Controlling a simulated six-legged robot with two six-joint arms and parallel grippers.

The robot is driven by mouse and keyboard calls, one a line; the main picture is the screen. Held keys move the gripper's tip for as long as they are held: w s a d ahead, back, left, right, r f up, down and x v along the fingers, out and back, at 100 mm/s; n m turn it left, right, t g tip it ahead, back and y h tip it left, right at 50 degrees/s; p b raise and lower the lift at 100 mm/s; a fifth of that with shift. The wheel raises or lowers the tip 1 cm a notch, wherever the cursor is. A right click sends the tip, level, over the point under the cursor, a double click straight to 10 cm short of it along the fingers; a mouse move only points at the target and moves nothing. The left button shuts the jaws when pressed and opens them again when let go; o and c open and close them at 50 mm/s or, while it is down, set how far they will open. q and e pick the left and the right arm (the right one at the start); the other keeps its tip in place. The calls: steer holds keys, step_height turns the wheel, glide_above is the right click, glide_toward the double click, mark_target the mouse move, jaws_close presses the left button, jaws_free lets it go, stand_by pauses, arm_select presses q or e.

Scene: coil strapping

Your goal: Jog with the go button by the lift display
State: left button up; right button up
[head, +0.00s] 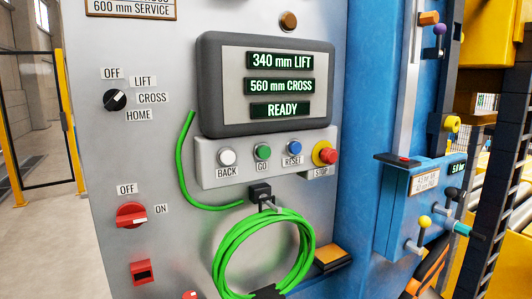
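The lift display (278,83) is a dark-framed panel on a grey cabinet. It reads 340 mm LIFT, 560 mm CROSS and READY in green. Below it, a light button strip (240,174) holds the green go button (263,152), labelled GO. The white BACK button (227,156) is to its left, and the blue RESET button (294,148) is to its right. The red STOP button (329,155) on a yellow collar is at the strip's right end. Neither of my grippers shows in the head view.
A selector knob (115,100) marked OFF, LIFT, CROSS, HOME is at the left, its exact setting hard to tell. A red OFF/ON switch (131,214) sits below it. A coiled green cable (223,262) hangs below the strip. A blue box with levers (424,204) stands right.

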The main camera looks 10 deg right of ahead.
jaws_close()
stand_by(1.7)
